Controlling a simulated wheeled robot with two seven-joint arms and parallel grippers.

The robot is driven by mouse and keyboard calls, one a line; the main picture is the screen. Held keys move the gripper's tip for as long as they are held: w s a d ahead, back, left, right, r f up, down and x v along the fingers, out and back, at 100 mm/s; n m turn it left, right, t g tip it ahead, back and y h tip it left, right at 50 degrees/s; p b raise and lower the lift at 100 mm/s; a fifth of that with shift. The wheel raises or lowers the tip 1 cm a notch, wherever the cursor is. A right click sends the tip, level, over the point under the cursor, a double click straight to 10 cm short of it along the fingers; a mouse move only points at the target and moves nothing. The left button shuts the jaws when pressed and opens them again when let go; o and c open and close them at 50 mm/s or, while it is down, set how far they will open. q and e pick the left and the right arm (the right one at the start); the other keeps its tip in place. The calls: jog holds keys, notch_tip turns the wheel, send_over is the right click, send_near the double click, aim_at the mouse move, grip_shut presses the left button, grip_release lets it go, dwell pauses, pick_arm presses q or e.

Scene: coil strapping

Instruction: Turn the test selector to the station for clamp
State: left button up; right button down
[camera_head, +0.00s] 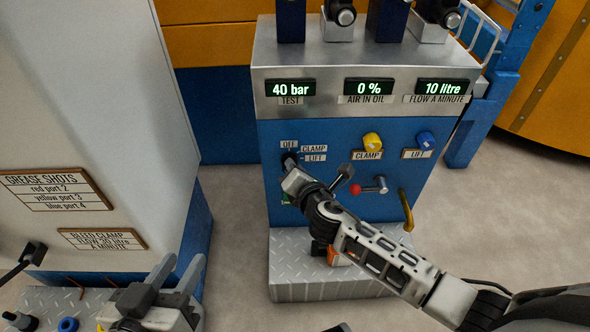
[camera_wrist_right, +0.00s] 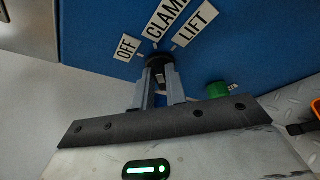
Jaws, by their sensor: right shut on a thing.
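The test selector (camera_wrist_right: 160,65) is a small black knob on the blue panel, below the labels OFF (camera_wrist_right: 127,47), CLAMP (camera_wrist_right: 168,17) and LIFT (camera_wrist_right: 195,24). My right gripper (camera_wrist_right: 161,84) is shut on the knob, one finger on each side. In the head view the gripper (camera_head: 290,166) hides most of the knob, and the labels OFF, CLAMP and LIFT sit above and right of it. I cannot tell which label the knob points at. My left gripper (camera_head: 181,268) is at the lower left, away from the panel, with its fingers apart and empty.
Displays above read 40 bar (camera_head: 291,88), 0 % (camera_head: 369,87) and 10 litre (camera_head: 443,87). A yellow knob (camera_head: 372,140), blue knob (camera_head: 426,139) and red-tipped lever (camera_head: 369,188) are to the right. A green part (camera_wrist_right: 217,89) sits close beside my right gripper.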

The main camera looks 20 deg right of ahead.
pick_arm(q)
jog(key=shift+r, duration=0.1)
dwell(0.4)
pick_arm(e)
jog(key=c, duration=1.4)
grip_release()
jog(key=shift+c, duration=0.2)
